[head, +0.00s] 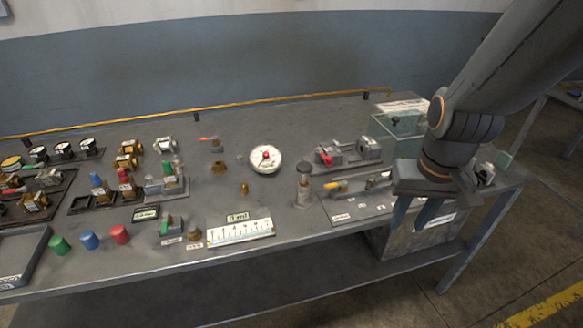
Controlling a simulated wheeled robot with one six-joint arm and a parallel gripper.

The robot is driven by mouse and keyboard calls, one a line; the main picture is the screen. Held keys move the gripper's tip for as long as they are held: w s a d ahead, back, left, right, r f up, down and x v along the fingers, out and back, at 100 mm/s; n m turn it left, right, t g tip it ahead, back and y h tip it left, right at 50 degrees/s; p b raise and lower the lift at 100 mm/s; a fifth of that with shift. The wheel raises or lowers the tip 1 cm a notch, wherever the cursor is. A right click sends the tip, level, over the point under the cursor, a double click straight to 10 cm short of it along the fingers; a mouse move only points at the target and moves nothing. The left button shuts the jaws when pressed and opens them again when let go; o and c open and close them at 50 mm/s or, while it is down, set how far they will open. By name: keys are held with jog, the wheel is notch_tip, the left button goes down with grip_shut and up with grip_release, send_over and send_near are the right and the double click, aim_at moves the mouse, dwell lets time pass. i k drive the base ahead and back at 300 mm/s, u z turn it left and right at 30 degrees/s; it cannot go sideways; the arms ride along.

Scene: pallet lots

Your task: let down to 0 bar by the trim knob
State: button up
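A round white dial gauge (265,159) with a red centre lies on the middle of the bench; its reading is too small to tell. Small brass knobs stand on the bench: one by a label at the front (194,235), one left of the gauge (219,168), and one below it (244,188). I cannot tell which is the trim knob. My gripper (417,215) hangs at the right end of the bench, fingers down, apart and with nothing seen between them. It is well away from the gauge and the brass knobs.
A scale plate (240,231) with a small display lies at the front edge. A grey cylinder (303,187) stands right of the gauge. Valve blocks with red (326,155) and yellow (335,186) handles and a clear box (398,125) are near my arm. Fittings crowd the left.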

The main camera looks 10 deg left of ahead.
aim_at(243, 187)
jog(key=z, duration=1.55)
jog(key=k, duration=1.2)
jog(key=u, duration=1.2)
jog(key=i, duration=1)
